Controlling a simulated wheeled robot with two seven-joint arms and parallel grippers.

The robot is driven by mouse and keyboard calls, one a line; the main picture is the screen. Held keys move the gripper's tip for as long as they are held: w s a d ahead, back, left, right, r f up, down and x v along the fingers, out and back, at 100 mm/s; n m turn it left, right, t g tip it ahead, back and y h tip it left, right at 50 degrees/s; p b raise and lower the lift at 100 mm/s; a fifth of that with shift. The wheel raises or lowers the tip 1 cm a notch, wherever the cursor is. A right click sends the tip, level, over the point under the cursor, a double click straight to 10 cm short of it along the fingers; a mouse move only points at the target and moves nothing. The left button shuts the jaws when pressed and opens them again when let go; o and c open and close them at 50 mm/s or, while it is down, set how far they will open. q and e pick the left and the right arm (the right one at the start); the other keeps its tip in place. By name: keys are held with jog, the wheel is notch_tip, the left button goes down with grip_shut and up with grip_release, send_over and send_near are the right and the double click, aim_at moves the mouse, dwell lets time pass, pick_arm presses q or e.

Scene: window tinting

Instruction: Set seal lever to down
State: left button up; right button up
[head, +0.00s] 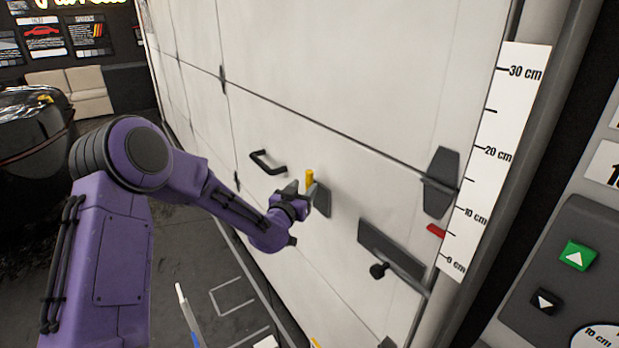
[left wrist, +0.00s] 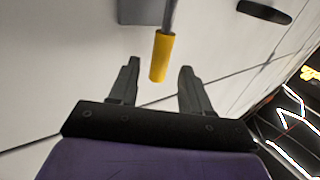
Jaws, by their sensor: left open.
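The seal lever has a yellow grip (head: 309,178) and a grey mounting plate (head: 323,201) on the white panelled door. In the head view the yellow grip points up. In the left wrist view the yellow grip (left wrist: 160,58) hangs from a grey rod, with part of the plate (left wrist: 139,11) at the top edge. My left gripper (head: 301,188) is open at the lever. In the left wrist view its two fingertips (left wrist: 160,68) stand on either side of the yellow grip, with a gap on both sides. My right gripper is not in view.
A black pull handle (head: 267,163) is left of the lever on the door. A centimetre scale (head: 497,150) and a button panel (head: 575,230) stand at the right. A black car (head: 30,140) is far left.

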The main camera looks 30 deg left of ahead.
aim_at(307, 182)
pick_arm(q)
jog(key=w, duration=0.2)
jog(key=w+a+p, duration=0.1)
jog(key=w, duration=0.1)
jog(key=shift+w, duration=0.55)
grip_shut()
jog(key=shift+a, duration=0.1)
